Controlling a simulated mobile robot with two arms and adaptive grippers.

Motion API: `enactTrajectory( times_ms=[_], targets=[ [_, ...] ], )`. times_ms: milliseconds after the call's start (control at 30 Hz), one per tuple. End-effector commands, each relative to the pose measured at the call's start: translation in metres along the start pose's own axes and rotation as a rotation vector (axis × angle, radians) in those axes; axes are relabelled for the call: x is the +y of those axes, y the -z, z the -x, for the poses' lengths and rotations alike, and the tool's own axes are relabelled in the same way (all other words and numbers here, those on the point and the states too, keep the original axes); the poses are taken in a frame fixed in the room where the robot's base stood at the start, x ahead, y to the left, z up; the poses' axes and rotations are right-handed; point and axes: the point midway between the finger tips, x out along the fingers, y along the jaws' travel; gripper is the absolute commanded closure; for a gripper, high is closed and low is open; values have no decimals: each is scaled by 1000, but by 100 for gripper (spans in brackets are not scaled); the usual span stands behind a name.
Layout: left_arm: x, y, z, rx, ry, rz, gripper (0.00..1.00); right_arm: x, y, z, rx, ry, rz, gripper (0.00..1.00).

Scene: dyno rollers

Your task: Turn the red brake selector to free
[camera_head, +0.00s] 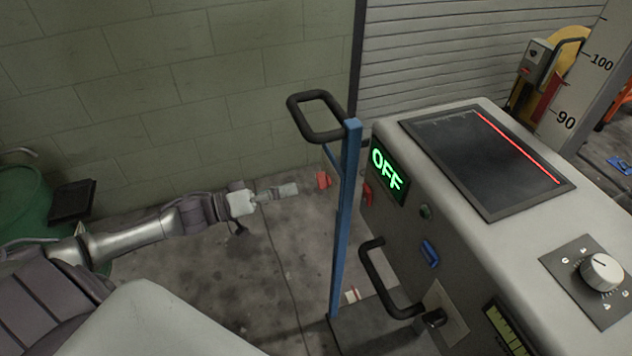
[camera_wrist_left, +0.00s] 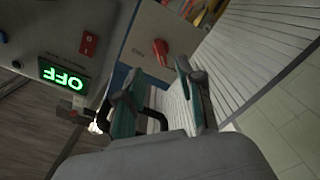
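The red brake selector (camera_wrist_left: 160,48) is a small red knob on a pale panel with small lettering beside it; I cannot read its setting. In the head view a red piece (camera_head: 322,180), apparently this selector, shows just left of the blue post (camera_head: 345,200). My left gripper (camera_head: 292,189) reaches in from the left and points at it, a short gap away. In the left wrist view its two fingers (camera_wrist_left: 160,78) are apart and empty, with the selector ahead, between and beyond the tips. My right gripper is not in view.
The console (camera_head: 480,140) with a lit green OFF display (camera_head: 388,170) stands at right. A red rocker switch (camera_wrist_left: 88,43) sits beside the display. A black loop handle (camera_head: 316,117) tops the post. A green barrel (camera_head: 25,205) stands far left. Floor below my arm is clear.

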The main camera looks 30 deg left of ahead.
Motion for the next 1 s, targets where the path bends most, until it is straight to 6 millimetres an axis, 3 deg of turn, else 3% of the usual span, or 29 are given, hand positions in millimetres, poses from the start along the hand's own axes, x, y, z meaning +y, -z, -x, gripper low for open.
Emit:
enactTrajectory(
  times_ms=[200, 400, 800, 1000],
  targets=[
    [0, 2, -46, 4, -1, -1, 62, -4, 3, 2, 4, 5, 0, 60],
    [0, 1, -70, 3, 1, 0, 62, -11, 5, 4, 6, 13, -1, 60],
    [-1, 0, -76, 0, 3, 0, 62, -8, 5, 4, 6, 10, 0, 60],
    [-1, 0, -76, 1, 3, 0, 96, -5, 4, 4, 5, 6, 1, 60]
  ],
)
